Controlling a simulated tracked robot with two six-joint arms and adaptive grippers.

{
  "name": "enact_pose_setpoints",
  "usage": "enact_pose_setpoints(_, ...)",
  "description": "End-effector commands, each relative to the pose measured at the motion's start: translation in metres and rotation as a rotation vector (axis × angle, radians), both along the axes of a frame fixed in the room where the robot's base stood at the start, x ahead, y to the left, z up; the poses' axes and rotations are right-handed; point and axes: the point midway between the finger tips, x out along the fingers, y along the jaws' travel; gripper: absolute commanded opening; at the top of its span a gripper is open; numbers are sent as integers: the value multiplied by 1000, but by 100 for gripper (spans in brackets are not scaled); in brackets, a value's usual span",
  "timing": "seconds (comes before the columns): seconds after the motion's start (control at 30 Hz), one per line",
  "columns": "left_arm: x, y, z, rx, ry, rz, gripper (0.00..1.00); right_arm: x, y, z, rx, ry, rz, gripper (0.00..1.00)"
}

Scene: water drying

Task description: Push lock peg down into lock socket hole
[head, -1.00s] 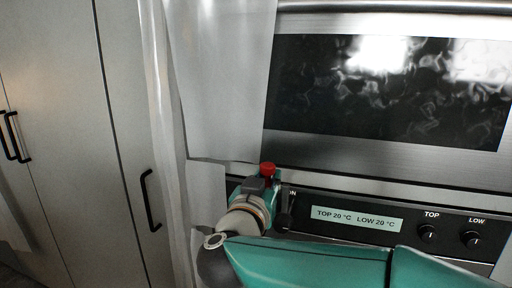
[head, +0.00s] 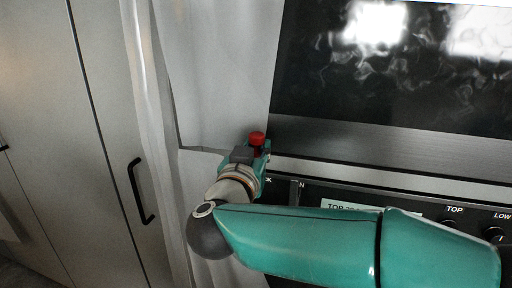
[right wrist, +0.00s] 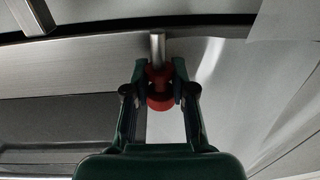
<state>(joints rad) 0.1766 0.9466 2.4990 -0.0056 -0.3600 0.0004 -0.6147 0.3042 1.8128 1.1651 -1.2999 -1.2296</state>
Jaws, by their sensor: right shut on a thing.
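The lock peg (head: 257,139) has a red knob and stands at my right gripper (head: 255,152) in the head view. In the right wrist view, my right gripper (right wrist: 160,85) is shut on the peg's red knob (right wrist: 160,100), with one finger on each side. A bare metal shaft (right wrist: 157,48) extends from the knob toward the metal edge at the top. I cannot see the lock socket hole clearly, nor tell whether the shaft's end is in it. My left gripper is not in view.
An oven with a dark glass window (head: 400,70) and a control panel with knobs (head: 494,234) is at the right. A pale hanging sheet (head: 215,75) is behind the gripper. Tall grey cabinet doors (head: 110,120) with a black handle (head: 140,190) stand at the left.

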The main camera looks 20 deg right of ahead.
Motion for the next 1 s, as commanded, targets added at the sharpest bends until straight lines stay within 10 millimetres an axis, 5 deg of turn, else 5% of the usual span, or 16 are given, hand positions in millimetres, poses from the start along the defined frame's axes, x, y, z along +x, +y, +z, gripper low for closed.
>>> enact_pose_setpoints(0.7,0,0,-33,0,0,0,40,-1,2,-53,1,2,4,0)
enact_pose_setpoints(1.0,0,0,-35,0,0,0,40,-1,3,-58,2,1,6,0)
